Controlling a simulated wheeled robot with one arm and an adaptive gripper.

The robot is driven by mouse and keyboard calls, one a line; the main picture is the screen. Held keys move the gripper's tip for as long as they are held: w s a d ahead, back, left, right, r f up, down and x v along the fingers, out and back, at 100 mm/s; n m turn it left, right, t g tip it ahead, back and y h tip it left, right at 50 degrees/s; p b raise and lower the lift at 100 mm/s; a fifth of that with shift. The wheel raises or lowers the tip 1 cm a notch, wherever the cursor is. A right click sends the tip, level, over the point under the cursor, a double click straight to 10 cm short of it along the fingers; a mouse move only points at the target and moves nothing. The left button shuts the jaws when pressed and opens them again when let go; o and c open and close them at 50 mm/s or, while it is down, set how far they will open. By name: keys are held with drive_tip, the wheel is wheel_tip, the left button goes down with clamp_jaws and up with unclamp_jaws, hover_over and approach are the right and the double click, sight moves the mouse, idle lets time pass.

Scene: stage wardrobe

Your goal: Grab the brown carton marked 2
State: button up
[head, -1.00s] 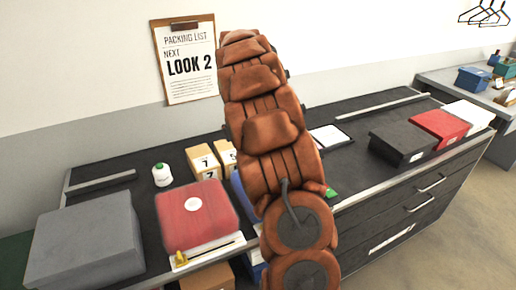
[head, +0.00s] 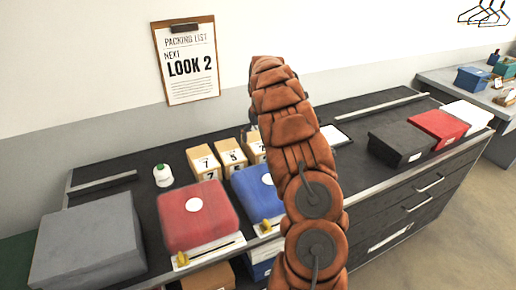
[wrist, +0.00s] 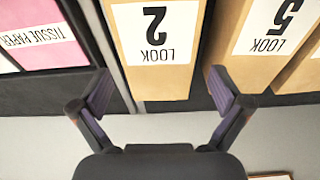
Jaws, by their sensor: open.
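The brown carton marked LOOK 2 (wrist: 158,82) shows upside down in the wrist view, between the two fingers of my open gripper (wrist: 160,96) and beyond their tips. I cannot tell whether the fingers touch it. In the head view the rightmost carton of the row (head: 256,146) is partly hidden by my arm, and its number is hard to read. My gripper is hidden behind my arm there.
A carton marked 5 (wrist: 246,70) stands close on the right in the wrist view; one marked 7 (head: 204,163) is left of it in the head view. Red (head: 195,225) and blue (head: 250,200) boxes stand in front.

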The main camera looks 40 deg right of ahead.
sight(258, 142)
drive_tip(key=shift+w+d+f+p, duration=0.2)
drive_tip(key=shift+f+p, duration=0.3)
drive_tip(key=shift+f, duration=0.65)
drive_tip(key=shift+w+d+f+p, duration=0.15)
drive_tip(key=shift+f+p, duration=0.3)
drive_tip(key=shift+f, duration=0.65)
drive_tip(key=shift+a, duration=0.1)
drive_tip(key=c, duration=1.1)
drive_tip(key=shift+c, duration=0.2)
